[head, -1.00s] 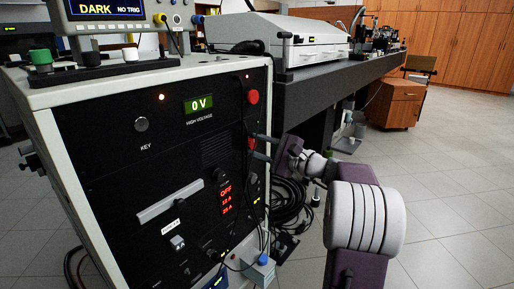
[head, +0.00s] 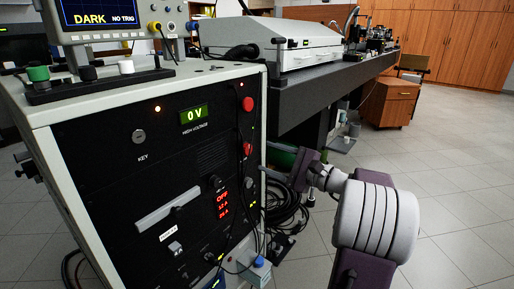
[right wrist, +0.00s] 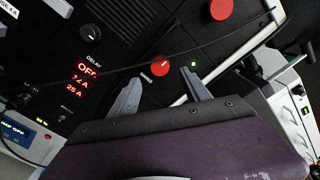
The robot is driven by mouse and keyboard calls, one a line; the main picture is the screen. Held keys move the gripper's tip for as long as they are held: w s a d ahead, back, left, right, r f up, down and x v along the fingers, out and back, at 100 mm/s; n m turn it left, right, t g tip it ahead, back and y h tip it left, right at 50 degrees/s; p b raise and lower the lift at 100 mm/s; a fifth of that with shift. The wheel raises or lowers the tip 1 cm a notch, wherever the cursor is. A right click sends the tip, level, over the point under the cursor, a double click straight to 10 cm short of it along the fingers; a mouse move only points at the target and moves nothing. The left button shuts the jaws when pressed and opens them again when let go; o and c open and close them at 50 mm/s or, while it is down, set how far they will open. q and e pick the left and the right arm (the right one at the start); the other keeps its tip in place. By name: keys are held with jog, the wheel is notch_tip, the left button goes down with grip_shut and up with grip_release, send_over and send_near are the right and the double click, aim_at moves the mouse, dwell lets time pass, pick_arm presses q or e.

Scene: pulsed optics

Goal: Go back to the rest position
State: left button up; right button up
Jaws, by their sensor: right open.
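My right gripper (head: 274,163) is at the right edge of the black front panel (head: 110,170) of the equipment cabinet, its fingers pointing left towards it. In the right wrist view the gripper (right wrist: 158,88) shows two grey fingers spread apart with nothing between them. A red knob (right wrist: 160,67) lies beyond the fingertips, with a green light (right wrist: 194,65) beside it. The fingers seem clear of the panel, but the exact gap is hard to judge. My left gripper is not in view.
The high voltage display (head: 194,114) reads 0 V, and a red button (head: 248,104) sits to its right. Black cables (head: 285,205) hang beside the cabinet. A long dark optical table (head: 320,95) stands behind. Tiled floor (head: 450,215) is open at right.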

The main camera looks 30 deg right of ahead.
jog(key=shift+v, duration=1.15)
jog(key=s+a+f+n+g+y+p, duration=0.2)
jog(key=s+a+f+n+g+p, duration=0.15)
jog(key=a+f+g, duration=0.9)
jog(key=s+a+f+n+g+h+p, duration=0.2)
jog(key=s+a+f+n+h, duration=0.15)
jog(key=s+n, duration=0.25)
jog(key=s+a+f+n+g+h+p, duration=0.2)
jog(key=s+a+f+n+h, duration=0.1)
jog(key=s+f+n, duration=0.3)
notch_tip(320, 180, up, 39)
jog(key=s+n+t+h+p, duration=0.1)
jog(key=n+p, duration=0.3)
jog(key=p, duration=3.5)
jog(key=shift+s+f+h, duration=0.2)
jog(key=shift+s+h, duration=0.05)
jog(key=shift+h, duration=0.3)
